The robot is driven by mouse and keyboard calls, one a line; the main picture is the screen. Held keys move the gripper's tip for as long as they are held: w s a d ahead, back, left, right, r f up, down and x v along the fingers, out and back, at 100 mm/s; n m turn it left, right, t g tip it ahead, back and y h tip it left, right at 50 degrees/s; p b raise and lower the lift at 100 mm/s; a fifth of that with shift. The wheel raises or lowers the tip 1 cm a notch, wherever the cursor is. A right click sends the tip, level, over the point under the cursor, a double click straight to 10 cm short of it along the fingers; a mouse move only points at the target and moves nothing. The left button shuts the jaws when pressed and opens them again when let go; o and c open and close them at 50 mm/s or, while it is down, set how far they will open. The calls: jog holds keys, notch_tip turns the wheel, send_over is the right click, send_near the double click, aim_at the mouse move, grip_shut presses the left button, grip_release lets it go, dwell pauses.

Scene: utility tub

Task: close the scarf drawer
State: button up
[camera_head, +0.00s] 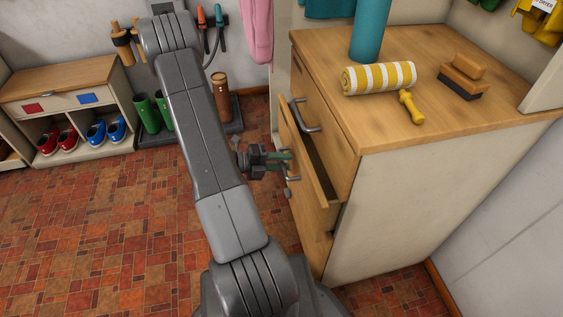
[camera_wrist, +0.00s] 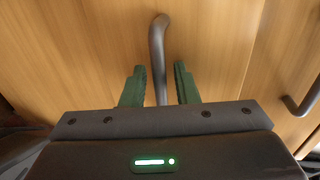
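A wooden chest (camera_head: 430,200) stands at the right of the head view. Its middle drawer (camera_head: 318,192) is pulled partly out, with a dark gap behind its front. I see no label naming it as the scarf drawer, and no scarf shows. My gripper (camera_head: 280,160) is at this drawer's front. In the wrist view my gripper (camera_wrist: 160,72) is open, its green fingers on either side of a grey bar handle (camera_wrist: 158,45). Gaps show between the fingers and the bar. Most of the drawer's inside is hidden.
The top drawer's handle (camera_head: 304,115) juts out just above my gripper. A striped roll (camera_head: 378,78), a brush (camera_head: 464,76) and a teal cylinder (camera_head: 371,30) stand or lie on the chest top. A shoe bench (camera_head: 62,85) stands back left. Tiled floor at left is clear.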

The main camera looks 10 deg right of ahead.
aim_at(295, 159)
grip_shut()
jog(key=x, duration=0.2)
jog(key=r+x, duration=0.1)
jog(key=x, duration=0.1)
jog(key=shift+d+p, duration=0.25)
jog(key=shift+p, duration=0.1)
grip_release()
jog(key=shift+d, duration=0.1)
